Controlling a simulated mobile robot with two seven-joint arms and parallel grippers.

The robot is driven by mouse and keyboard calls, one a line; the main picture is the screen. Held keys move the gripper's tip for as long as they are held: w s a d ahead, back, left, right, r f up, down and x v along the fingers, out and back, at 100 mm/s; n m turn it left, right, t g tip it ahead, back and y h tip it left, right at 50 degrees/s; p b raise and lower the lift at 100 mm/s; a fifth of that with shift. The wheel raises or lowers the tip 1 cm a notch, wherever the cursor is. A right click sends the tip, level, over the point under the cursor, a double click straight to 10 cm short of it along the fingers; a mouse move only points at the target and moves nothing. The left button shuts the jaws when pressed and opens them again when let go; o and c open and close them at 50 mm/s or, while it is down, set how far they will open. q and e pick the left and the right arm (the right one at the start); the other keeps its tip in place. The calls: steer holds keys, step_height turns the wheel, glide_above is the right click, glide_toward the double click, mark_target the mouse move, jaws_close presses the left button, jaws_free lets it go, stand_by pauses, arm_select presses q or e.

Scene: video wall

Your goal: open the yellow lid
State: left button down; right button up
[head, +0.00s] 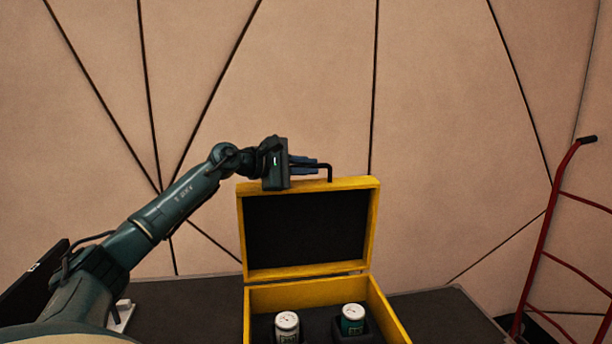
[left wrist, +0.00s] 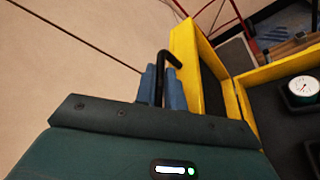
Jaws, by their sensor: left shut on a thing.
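The yellow lid (head: 371,215) stands raised, about upright, at the back of the yellow box (head: 389,309); its dark inner face is toward me. A black handle (head: 330,172) sticks up from the lid's top edge. My left gripper (head: 318,166) is at that handle, level with the lid's top. In the left wrist view, the blue fingers (left wrist: 164,88) are shut on the black handle (left wrist: 170,59), and the lid (left wrist: 186,42) is just to the right. My right gripper is not in view.
The box sits on a dark table (head: 440,310). A red hand truck (head: 541,240) stands at the right. A panelled wall is behind.

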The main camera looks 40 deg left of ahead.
arm_select(q)
steer(key=shift+s+d, duration=0.25)
steer(key=shift+d, duration=0.15)
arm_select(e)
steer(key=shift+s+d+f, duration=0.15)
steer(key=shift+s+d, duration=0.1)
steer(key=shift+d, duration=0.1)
arm_select(q)
steer(key=shift+a, duration=0.1)
